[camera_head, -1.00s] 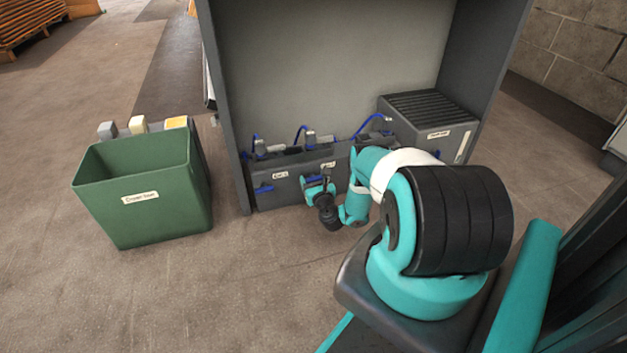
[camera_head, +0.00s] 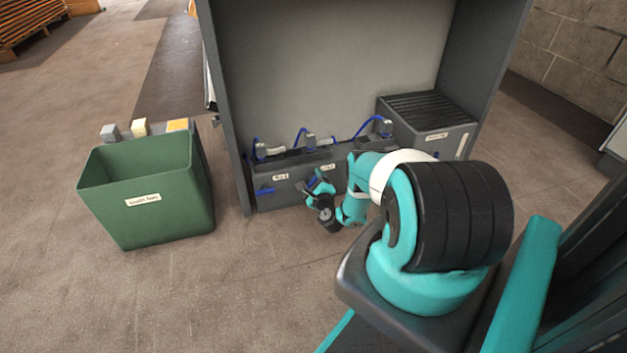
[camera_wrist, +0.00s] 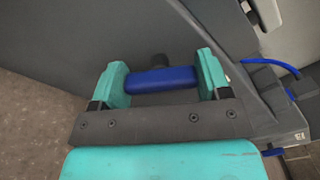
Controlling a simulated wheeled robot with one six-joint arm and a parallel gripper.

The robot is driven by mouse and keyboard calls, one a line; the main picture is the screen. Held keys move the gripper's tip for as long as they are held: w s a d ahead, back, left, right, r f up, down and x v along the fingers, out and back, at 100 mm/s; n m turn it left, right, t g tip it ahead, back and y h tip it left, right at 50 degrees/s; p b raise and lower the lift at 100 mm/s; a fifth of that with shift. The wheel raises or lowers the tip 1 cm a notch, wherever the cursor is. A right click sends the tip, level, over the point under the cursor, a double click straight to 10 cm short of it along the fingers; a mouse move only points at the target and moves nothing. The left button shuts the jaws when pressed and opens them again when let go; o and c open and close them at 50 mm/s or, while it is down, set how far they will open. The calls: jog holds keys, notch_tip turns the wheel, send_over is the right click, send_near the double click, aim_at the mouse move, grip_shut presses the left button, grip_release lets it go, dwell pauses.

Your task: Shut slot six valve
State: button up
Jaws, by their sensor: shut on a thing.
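A blue valve handle (camera_wrist: 163,80) lies between the two teal fingers of my gripper (camera_wrist: 164,82) in the wrist view. Its dark stem (camera_wrist: 158,60) meets the grey panel. My gripper is shut on this handle, with a finger at each end. In the head view my gripper (camera_head: 317,184) is at the front of the grey manifold block, tilted, and covers the handle. Another blue valve handle (camera_head: 265,190) is on the left part of the block. A label (camera_head: 328,167) sits above my gripper, too small to read surely.
Blue hoses with grey connectors (camera_head: 311,141) rise from the block inside the tall grey cabinet (camera_head: 330,60). A ribbed grey box (camera_head: 430,120) stands to the right. A green bin (camera_head: 145,195) stands on the left. The floor between bin and arm is clear.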

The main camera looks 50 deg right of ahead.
jog(key=n+p, duration=0.1)
jog(key=n, duration=0.3)
jog(key=shift+s, duration=0.1)
jog(key=shift+n+p, duration=0.65)
jog(key=shift+n, duration=1.05)
jog(key=shift+f, duration=0.1)
jog(key=o, duration=0.9)
